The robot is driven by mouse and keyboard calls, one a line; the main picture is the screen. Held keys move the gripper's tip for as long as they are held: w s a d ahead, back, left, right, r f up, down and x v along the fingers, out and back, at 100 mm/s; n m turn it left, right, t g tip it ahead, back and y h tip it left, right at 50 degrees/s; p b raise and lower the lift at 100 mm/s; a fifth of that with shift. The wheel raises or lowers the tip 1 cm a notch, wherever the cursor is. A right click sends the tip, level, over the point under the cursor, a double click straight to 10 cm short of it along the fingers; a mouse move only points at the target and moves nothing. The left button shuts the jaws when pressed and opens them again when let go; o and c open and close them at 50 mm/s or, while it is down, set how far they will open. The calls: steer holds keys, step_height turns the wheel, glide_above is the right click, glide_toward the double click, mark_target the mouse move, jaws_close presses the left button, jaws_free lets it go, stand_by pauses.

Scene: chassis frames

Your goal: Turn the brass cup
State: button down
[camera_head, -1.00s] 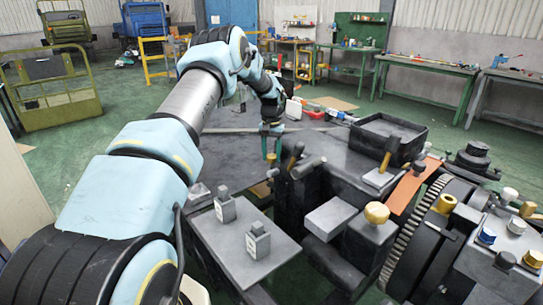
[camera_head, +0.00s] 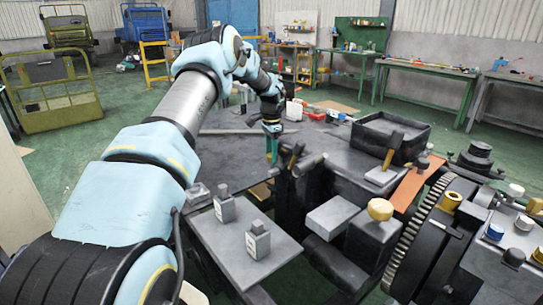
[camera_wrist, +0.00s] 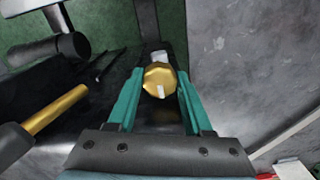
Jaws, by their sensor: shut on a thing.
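The brass cup (camera_wrist: 159,76) shows in the wrist view as a faceted, gold-coloured piece with a pale mark on its near side. My gripper (camera_wrist: 160,80) has its two green fingers on either side of it, shut on it. In the head view my gripper (camera_head: 271,150) points down at the left end of the dark machine, with its fingers seen nearly edge-on. The cup is mostly hidden there by the fingers and machine parts.
A hammer with a brass-coloured shaft (camera_wrist: 58,108) lies left of the fingers. A grey plate (camera_head: 215,258) carries small blocks.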

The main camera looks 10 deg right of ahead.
steer(key=shift+m, duration=1.9)
steer(key=c, duration=0.6)
jaws_free()
step_height(320, 180, up, 11)
steer(key=b, duration=0.2)
steer(key=shift+b, duration=0.4)
